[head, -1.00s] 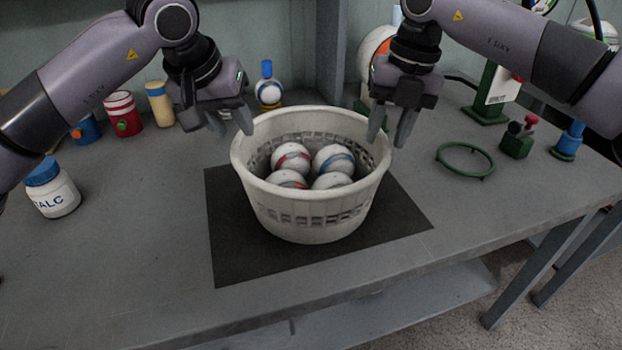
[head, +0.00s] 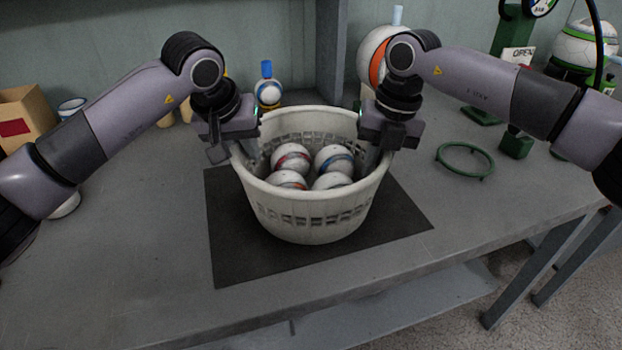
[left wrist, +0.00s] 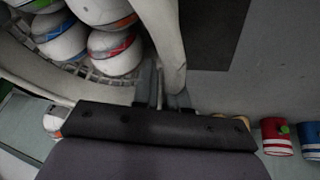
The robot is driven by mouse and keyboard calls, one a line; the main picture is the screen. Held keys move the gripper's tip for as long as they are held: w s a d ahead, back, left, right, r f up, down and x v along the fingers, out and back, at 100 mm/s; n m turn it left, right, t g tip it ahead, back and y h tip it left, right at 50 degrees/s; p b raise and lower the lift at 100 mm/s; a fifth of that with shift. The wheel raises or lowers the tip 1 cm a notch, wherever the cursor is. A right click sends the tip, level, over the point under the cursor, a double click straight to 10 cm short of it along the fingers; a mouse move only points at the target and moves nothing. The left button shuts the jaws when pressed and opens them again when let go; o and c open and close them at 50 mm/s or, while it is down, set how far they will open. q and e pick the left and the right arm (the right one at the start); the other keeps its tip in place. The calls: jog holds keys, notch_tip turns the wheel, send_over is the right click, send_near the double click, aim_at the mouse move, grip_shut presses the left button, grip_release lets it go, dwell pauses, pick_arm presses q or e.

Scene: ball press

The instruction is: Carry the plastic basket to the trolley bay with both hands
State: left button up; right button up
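The white plastic basket (head: 312,216) stands upright on a dark mat (head: 232,262) on the grey table, with several striped balls (head: 333,160) inside. My left gripper (head: 234,150) is at the basket's left rim, fingers apart, one inside and one outside. In the left wrist view the basket wall (left wrist: 164,35) runs down to my left fingers (left wrist: 162,92), near the rim. My right gripper (head: 380,152) is at the right rim; one finger shows inside, and the outer one is mostly hidden. It looks open. I see no trolley bay.
A green ring (head: 465,160) lies right of the basket, near green stands. A cardboard box (head: 22,115) is at the far left. The table's front is clear.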

pick_arm(q)
grip_shut()
pick_arm(e)
grip_shut()
pick_arm(q)
jog(key=shift+r, duration=0.2)
pick_arm(e)
jog(key=shift+r, duration=0.2)
